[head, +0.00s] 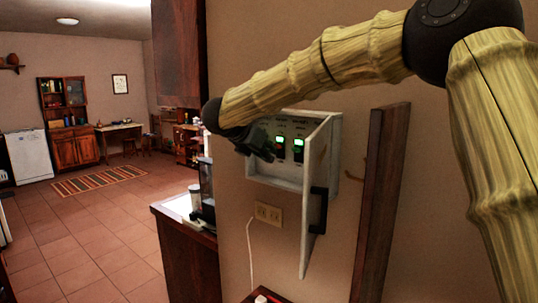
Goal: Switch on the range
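A white wall box (274,183) is fixed to the wall, and its door (316,195) with a dark handle (318,210) stands open to the right. Inside are two dark switches with lit green parts, a left one (280,143) and a right one (298,146). Small labels above them are too small to read. My gripper (262,150) is at the left side of the box opening, close beside the left switch. I cannot tell whether it touches it, or whether its fingers are open or shut. No range can be made out in this view.
A wall outlet (268,213) with a white cord sits below the box. A wooden post (381,200) stands right of the open door. A counter (180,207) with a cup and a dark appliance is at left. Tiled floor farther left is open, with a striped rug (98,178).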

